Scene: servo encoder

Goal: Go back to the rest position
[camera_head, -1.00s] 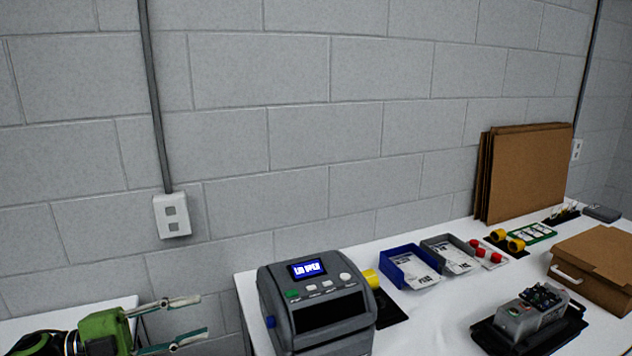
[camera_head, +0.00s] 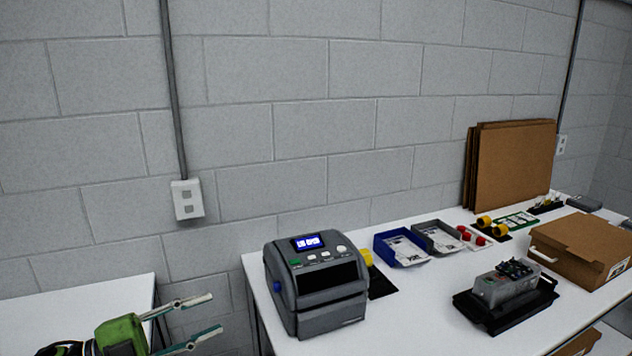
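My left gripper (camera_head: 203,321) is at the lower left of the head view, with a green body and two thin fingers pointing right. The fingers are spread apart with nothing between them. It is left of the grey label printer (camera_head: 318,288), apart from it, near the gap between the two tables. My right gripper is not in view. The grey servo unit (camera_head: 504,287) sits on a black tray (camera_head: 481,313) at the right of the white table (camera_head: 414,310).
A second white table (camera_head: 62,309) is at the left. Blue and grey bins (camera_head: 383,247) with papers, yellow and red rolls, and a closed cardboard box (camera_head: 583,247) stand on the main table. Cardboard sheets (camera_head: 513,165) lean on the wall. Bare table lies between printer and tray.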

